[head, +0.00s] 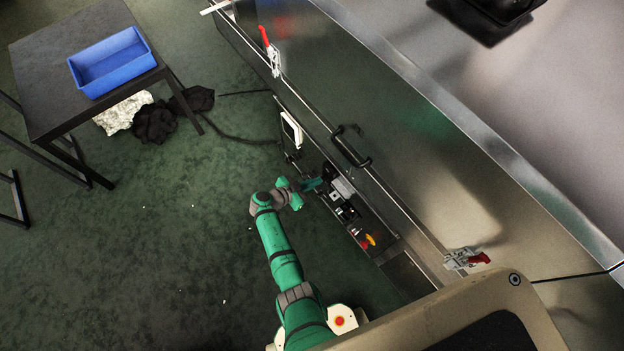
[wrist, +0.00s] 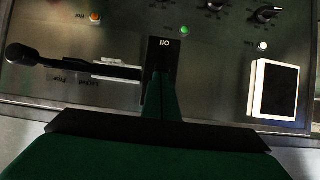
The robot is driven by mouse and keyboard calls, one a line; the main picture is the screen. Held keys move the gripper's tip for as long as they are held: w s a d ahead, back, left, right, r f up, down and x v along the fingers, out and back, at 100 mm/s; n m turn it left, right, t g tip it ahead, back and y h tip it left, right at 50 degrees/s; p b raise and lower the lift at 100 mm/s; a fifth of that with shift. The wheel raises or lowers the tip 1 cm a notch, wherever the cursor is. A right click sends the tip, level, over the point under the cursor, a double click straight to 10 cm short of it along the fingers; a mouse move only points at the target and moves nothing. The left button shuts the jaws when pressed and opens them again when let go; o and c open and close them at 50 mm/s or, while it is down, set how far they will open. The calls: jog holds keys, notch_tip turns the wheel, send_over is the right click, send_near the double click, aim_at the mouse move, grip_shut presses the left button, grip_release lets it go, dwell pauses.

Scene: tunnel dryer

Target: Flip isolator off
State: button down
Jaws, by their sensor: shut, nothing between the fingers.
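In the wrist view a black lever (wrist: 75,65) with a rounded end at the left lies sideways across the metal control panel (wrist: 215,90). In the head view my gripper (head: 314,184) is at the dryer's side panel, where the isolator is too small to make out.
The panel carries an orange light (wrist: 95,17), a green light (wrist: 185,31), black knobs (wrist: 266,14) and a white-framed screen (wrist: 274,90). In the head view a black door handle (head: 350,148) and red-handled clamps (head: 270,50) project from the dryer. A table with a blue tray (head: 110,72) stands left.

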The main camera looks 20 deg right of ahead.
jog(key=shift+a+f, duration=0.1)
jog(key=shift+a, duration=0.05)
jog(key=shift+r, duration=0.8)
jog(key=s+a+f, duration=0.2)
jog(key=a, duration=0.7)
jog(key=shift+s+f, duration=0.3)
jog(key=shift+f, duration=0.1)
